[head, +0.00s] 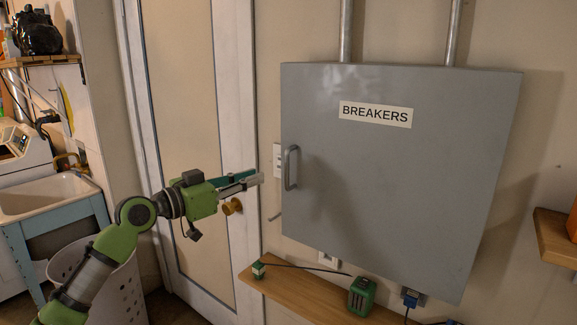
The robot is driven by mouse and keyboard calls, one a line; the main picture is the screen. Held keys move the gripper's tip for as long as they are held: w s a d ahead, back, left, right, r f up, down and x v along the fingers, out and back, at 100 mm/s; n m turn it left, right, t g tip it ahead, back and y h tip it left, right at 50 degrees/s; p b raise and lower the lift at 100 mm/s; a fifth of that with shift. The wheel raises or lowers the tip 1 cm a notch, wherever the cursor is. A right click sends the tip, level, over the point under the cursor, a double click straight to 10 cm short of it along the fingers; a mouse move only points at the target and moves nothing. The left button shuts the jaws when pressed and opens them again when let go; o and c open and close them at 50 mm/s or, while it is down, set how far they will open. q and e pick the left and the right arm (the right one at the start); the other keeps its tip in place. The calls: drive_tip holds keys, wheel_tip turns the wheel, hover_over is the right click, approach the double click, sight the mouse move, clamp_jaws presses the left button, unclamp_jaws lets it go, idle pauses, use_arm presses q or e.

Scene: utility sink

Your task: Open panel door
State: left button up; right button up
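The grey breaker panel door (400,185) is closed on the wall and carries a "BREAKERS" label. Its metal handle (291,168) is at the door's left edge. My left gripper (258,177) is to the left of the handle, pointing right toward it, and looks apart from it in the picture. Its two fingers show close to each other, seen from the side, and a gap between the tips is hard to judge. Nothing shows held in it. My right gripper is not in view.
A wooden shelf (300,300) below the panel holds a green device (361,296) and a small green-and-white item (258,269). A room door with a brass knob (232,206) is behind my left arm. A sink (45,196) and white basket (115,290) stand left.

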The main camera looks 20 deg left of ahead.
use_arm(q)
drive_tip(key=p, duration=0.4)
hover_over(287, 184)
drive_tip(key=shift+w+a+r, duration=0.1)
drive_tip(key=shift+w+a, duration=0.1)
drive_tip(key=shift+w, duration=0.1)
drive_tip(key=shift+w+d, duration=0.1)
drive_tip(key=shift+d, duration=0.05)
clamp_jaws()
